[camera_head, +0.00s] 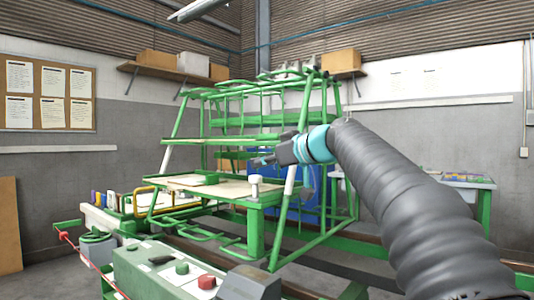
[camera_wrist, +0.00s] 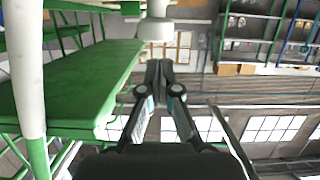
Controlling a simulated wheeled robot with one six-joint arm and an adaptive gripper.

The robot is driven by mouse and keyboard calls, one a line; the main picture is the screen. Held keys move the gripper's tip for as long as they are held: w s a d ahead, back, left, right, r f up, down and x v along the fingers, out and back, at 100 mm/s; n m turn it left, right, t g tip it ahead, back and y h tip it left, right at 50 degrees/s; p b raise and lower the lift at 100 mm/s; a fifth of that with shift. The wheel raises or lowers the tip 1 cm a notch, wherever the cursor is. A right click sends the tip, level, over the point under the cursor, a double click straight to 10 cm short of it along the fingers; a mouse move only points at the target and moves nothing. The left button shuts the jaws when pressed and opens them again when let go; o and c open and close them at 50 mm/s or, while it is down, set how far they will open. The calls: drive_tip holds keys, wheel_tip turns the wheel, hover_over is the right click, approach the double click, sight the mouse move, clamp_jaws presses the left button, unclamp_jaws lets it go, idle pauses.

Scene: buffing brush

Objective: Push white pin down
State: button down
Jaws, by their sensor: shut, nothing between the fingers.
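The white pin (camera_head: 254,187) stands upright at the front right corner of the green-framed table (camera_head: 222,193), with a wide head on a narrower stem. In the wrist view the white pin (camera_wrist: 156,30) is at the top centre, just beyond my fingertips. My gripper (camera_head: 261,161) is shut and empty, up and slightly right of the pin in the head view. In the wrist view my gripper (camera_wrist: 159,68) has its fingertips together, with a small gap in the picture between them and the pin's head. Contact with the pin does not show.
A green tubular rack (camera_head: 262,122) rises behind the table. A white-sleeved post (camera_head: 289,187) stands close to the right of the pin.

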sight(259, 183)
drive_tip(key=shift+f, duration=0.8)
wheel_tip(259, 183, down, 4)
drive_tip(key=b, duration=0.3)
drive_tip(key=shift+r+b, duration=0.25)
drive_tip(key=shift+b, duration=0.15)
wheel_tip(259, 183, up, 4)
drive_tip(key=p, duration=0.3)
drive_tip(key=shift+r, duration=0.2)
drive_tip(key=b+v, duration=0.1)
drive_tip(key=v, duration=0.9)
